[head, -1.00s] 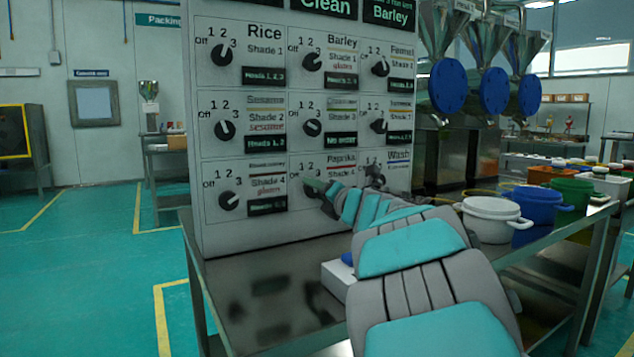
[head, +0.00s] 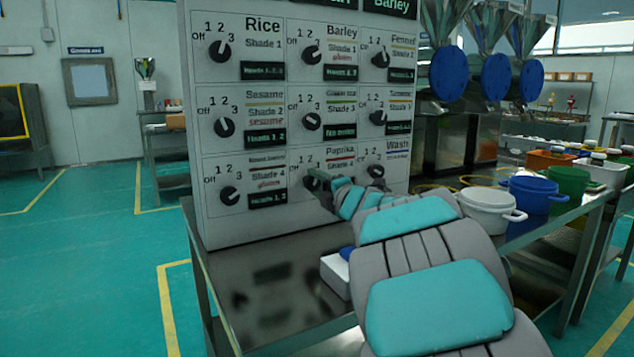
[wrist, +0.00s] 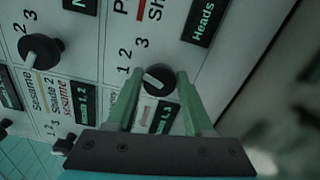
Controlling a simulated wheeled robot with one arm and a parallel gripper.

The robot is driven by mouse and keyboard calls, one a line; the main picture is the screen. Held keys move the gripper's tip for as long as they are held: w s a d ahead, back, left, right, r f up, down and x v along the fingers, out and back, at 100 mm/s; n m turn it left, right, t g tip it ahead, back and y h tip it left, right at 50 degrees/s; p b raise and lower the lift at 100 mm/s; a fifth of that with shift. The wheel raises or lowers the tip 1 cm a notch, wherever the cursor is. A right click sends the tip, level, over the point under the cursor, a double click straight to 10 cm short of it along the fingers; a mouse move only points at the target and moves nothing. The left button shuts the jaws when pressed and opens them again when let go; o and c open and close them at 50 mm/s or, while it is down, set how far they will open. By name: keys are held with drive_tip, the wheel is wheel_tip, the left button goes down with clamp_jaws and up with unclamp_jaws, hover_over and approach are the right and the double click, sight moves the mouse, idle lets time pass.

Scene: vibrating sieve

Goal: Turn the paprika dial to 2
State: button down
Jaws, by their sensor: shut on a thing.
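The paprika dial is a round black knob in the bottom row, middle column of the white panel (head: 240,140). In the head view my gripper (head: 319,181) mostly covers it. In the wrist view the paprika dial (wrist: 158,82) sits between the two green fingers of my gripper (wrist: 160,76), which are shut on it from both sides. A white pointer line crosses the knob and slants toward the printed 1 and 2. I cannot tell exactly which number it marks. The paprika label (head: 340,152) shows right of the dial.
Neighbouring dials are close: the wash dial (head: 376,172) to the right, the bottom-left dial (head: 229,196), and another dial above (head: 311,121). A metal table (head: 270,270) lies below the panel. White (head: 488,208) and blue (head: 537,195) pots stand at the right.

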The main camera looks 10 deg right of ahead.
drive_tip(key=shift+f, duration=0.1)
drive_tip(key=shift+c, duration=1.6)
unclamp_jaws()
drive_tip(key=v, duration=0.8)
drive_tip(key=shift+b, duration=0.3)
drive_tip(key=shift+w, duration=0.1)
